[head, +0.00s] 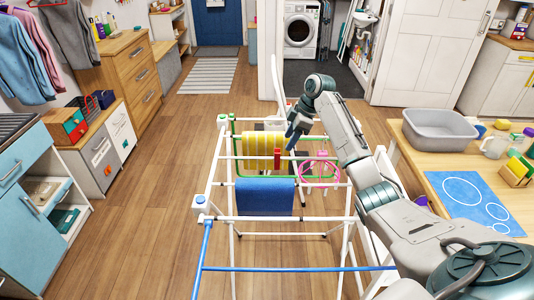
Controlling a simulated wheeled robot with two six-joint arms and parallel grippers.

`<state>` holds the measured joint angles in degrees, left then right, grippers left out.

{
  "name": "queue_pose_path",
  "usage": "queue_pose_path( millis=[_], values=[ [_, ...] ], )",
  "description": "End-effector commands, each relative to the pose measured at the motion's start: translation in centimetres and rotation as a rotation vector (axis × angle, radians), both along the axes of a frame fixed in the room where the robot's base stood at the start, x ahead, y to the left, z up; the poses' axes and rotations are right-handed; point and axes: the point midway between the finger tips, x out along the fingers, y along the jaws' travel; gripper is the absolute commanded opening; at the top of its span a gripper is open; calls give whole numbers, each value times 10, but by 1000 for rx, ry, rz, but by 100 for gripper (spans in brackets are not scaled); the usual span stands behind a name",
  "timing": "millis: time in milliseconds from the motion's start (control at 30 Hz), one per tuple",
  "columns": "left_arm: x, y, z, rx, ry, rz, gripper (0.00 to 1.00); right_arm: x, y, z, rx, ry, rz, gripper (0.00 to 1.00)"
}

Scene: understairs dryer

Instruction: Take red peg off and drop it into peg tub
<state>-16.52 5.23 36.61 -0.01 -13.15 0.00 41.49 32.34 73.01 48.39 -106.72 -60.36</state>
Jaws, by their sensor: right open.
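The red peg (277,158) is upright on the drying rack, at the right edge of a yellow striped cloth (257,150) that hangs over a rail. My right gripper (290,144) points down just above and to the right of the peg. It is open and looks empty; the small gap to the peg is hard to judge. A pink round container or ring (319,172) hangs on the rack to the right of the peg; I cannot tell whether it is the peg tub. My left gripper is out of view.
A blue towel (264,197) hangs on the nearer rail of the white rack (222,172). A grey basin (440,128) and a blue mat (462,196) are on the wooden table at right. Wooden floor is clear left of the rack.

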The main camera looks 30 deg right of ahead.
Motion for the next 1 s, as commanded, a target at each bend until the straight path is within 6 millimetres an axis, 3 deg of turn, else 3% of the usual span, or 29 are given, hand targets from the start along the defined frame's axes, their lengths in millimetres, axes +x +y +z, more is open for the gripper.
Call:
queue_pose_path(
  millis=[33, 100, 200, 333, 600, 767, 1000],
  values=[
    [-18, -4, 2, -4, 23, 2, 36, 1, 4, -8, 3, 5, 1, 53],
    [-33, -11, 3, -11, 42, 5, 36, 3, 9, -18, 4, 5, 2, 53],
    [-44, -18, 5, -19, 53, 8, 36, 6, 13, -30, 3, 3, 2, 53],
    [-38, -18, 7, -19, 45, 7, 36, 8, 16, -39, 3, 3, 2, 53],
    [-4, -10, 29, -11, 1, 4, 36, 12, 31, -70, 3, 5, 0, 53],
    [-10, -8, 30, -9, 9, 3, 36, 15, 36, -85, 3, 3, 2, 53],
    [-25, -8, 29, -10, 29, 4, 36, 15, 35, -87, 1, 2, 1, 53]
  ],
)
